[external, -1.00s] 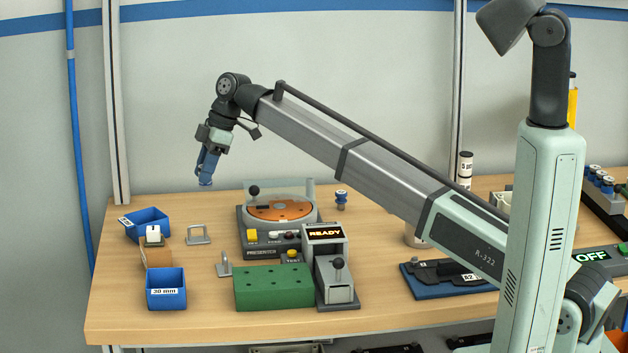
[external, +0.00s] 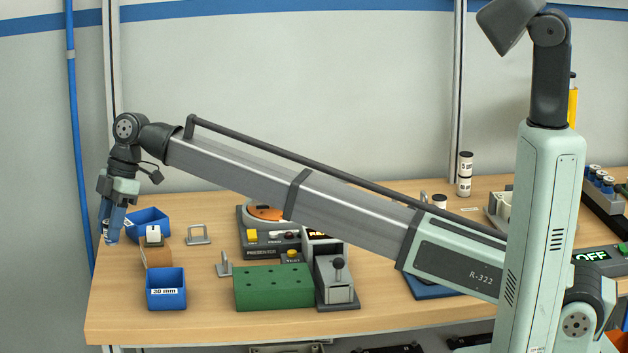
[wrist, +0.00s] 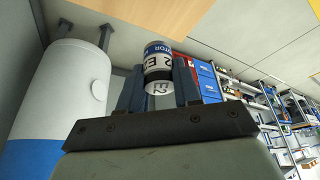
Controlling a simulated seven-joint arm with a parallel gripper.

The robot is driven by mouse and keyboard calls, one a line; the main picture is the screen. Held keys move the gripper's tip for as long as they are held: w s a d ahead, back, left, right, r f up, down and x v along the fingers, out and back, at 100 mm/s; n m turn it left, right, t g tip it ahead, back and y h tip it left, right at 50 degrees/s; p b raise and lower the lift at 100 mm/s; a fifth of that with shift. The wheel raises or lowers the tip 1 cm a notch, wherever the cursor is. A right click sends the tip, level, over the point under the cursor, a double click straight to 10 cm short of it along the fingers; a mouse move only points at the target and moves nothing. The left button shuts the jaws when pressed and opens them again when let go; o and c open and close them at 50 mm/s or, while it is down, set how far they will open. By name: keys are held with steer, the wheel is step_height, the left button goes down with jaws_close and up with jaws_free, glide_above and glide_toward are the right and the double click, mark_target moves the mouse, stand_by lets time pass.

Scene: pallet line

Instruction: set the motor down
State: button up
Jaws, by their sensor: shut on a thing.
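The motor (wrist: 158,68) is a short cylinder with a white, blue and dark printed label. It sits between the two fingers of my gripper (wrist: 160,82) in the wrist view. My gripper is shut on it. In the external view my gripper (external: 110,232) points down at the far left edge of the workbench, just left of the rear blue bin (external: 150,219). The motor is mostly hidden by the fingers there. I cannot tell its exact height over the bench.
A front blue bin labelled 30 mm (external: 166,291), a cardboard box (external: 157,257), metal brackets (external: 198,236) and a green block (external: 273,290) stand on the bench (external: 120,318). The front left of the bench is clear. The wrist view shows a white tank (wrist: 62,90) and shelves (wrist: 275,110).

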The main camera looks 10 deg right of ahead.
step_height(320, 180, down, 14)
steer(key=shift+w+f, duration=0.1)
steer(key=shift+w, duration=0.05)
stand_by(0.7)
steer(key=shift+f, duration=0.1)
steer(key=o, duration=1.1)
steer(key=v, duration=1.2)
